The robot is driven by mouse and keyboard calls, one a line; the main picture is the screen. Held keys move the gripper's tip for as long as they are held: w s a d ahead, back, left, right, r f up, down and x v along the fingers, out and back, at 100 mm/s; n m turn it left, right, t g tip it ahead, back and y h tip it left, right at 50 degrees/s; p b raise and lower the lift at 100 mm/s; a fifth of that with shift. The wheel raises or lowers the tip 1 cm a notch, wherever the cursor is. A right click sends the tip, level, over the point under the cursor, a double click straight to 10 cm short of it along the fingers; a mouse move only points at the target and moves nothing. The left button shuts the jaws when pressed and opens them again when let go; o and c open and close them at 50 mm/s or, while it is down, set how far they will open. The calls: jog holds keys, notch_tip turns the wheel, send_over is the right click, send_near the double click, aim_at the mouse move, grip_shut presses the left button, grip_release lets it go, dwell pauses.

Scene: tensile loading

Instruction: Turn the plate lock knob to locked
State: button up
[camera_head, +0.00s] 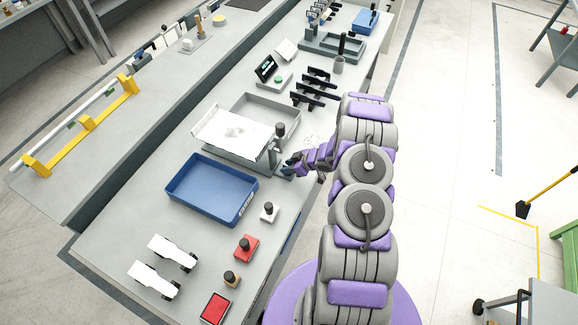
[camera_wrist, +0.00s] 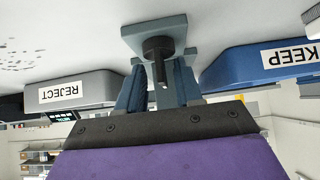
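The plate lock knob (camera_wrist: 157,46) is black and sits on a grey square block (camera_wrist: 153,28) in the wrist view. A thin pointer-like part of it points toward my gripper. My gripper (camera_wrist: 158,75) has its two blue-grey fingers spread, one on each side of the knob. I cannot tell whether they touch it. In the head view, my gripper (camera_head: 290,166) is low beside the grey fixture with the white plate (camera_head: 235,130). The knob is hidden there by my gripper. A post with a black top (camera_head: 280,130) stands at the plate's right edge.
A blue tray (camera_head: 212,188) labelled KEEP in the wrist view lies in front of the fixture. A grey tray (camera_head: 290,110), labelled REJECT, is behind it. Small black-knobbed blocks (camera_head: 268,211) stand at the bench's near right. Black racks (camera_head: 313,90) stand farther back.

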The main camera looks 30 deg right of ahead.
jog(key=shift+d, duration=0.1)
jog(key=shift+c, duration=1.4)
jog(key=shift+a, duration=0.4)
grip_shut()
jog(key=shift+s+d, duration=0.1)
jog(key=shift+d, duration=0.1)
